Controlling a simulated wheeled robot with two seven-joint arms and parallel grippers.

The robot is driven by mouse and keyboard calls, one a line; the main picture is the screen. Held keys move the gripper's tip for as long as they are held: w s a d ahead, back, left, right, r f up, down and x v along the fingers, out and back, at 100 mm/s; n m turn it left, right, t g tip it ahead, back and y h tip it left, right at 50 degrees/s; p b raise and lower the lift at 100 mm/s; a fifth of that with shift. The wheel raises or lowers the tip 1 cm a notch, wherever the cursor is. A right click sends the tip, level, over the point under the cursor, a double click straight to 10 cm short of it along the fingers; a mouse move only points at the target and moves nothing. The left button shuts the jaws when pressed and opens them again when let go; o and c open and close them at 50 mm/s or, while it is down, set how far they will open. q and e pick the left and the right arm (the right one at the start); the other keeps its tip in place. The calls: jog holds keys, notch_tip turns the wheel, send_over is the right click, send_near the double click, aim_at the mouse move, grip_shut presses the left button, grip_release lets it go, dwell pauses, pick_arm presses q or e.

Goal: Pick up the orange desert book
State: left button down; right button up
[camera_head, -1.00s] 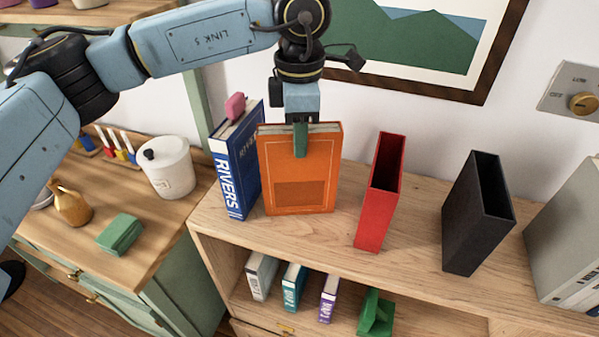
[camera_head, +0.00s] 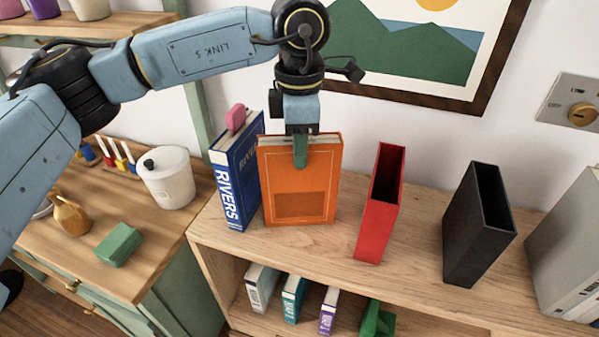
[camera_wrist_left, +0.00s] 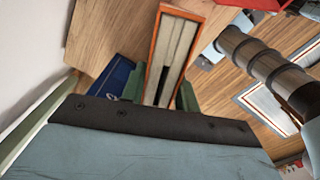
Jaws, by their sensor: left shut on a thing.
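The orange book (camera_head: 299,187) stands upright on the wooden shelf top, its cover facing the camera. My left gripper (camera_head: 301,150) comes down from above and is shut on the book's top edge, with one green finger against the front cover. In the left wrist view the top of the orange book's pages (camera_wrist_left: 172,55) shows between the green fingers (camera_wrist_left: 160,92). I cannot tell whether the book's bottom touches the shelf. My right gripper is in neither view.
A blue RIVERS book (camera_head: 236,180) with a pink block (camera_head: 236,117) on top stands close at the left. A red holder (camera_head: 380,205) and a black holder (camera_head: 478,225) stand to the right, with bare shelf between. A framed picture (camera_head: 420,50) hangs behind.

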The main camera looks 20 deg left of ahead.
pick_arm(q)
jog(key=shift+r, duration=0.2)
notch_tip(320, 180, up, 10)
jog(key=shift+f, duration=0.15)
jog(key=shift+s, duration=0.1)
dwell(0.3)
